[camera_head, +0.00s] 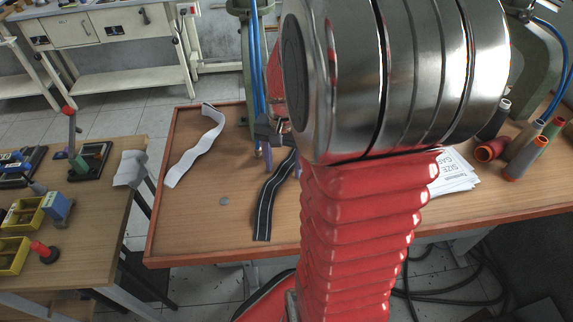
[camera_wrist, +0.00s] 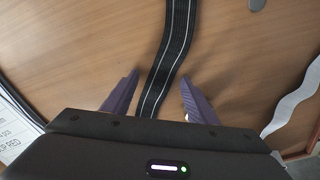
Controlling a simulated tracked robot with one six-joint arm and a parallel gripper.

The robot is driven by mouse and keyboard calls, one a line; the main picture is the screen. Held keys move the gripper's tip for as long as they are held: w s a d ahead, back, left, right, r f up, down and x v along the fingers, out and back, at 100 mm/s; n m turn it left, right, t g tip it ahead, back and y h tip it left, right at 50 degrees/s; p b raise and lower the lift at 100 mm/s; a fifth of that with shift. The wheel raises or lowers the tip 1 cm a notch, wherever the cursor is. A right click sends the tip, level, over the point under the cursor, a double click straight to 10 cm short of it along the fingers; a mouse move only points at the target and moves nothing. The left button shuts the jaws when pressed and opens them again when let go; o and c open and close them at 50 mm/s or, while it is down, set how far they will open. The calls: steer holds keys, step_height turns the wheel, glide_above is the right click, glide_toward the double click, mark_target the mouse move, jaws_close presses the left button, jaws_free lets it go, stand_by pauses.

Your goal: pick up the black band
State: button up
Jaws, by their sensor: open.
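The black band (camera_head: 270,205) lies on the wooden table (camera_head: 210,205) in the head view, a dark wavy strip with pale lines along it. Its far part is hidden behind my gripper and arm. In the wrist view the black band (camera_wrist: 176,55) runs from the top edge down between the fingers and passes out of sight behind the gripper body. My gripper (camera_wrist: 160,92) is open, with one purple finger on each side of the band and neither seen to touch it. In the head view my gripper (camera_head: 278,155) is over the band's far part; its height above the table is unclear.
A white wavy strip (camera_head: 195,145) lies to the left of the band. A small grey disc (camera_head: 224,201) lies between them. Printed sheets (camera_head: 455,175) and several thread spools (camera_head: 525,158) are at the right. A pale green machine with blue hoses (camera_head: 247,60) stands behind my gripper.

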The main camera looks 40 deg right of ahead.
mark_target(284, 171)
steer(key=shift+c, duration=0.5)
steer(key=c, duration=1.1)
steer(key=shift+o, duration=0.2)
step_height(284, 171, up, 10)
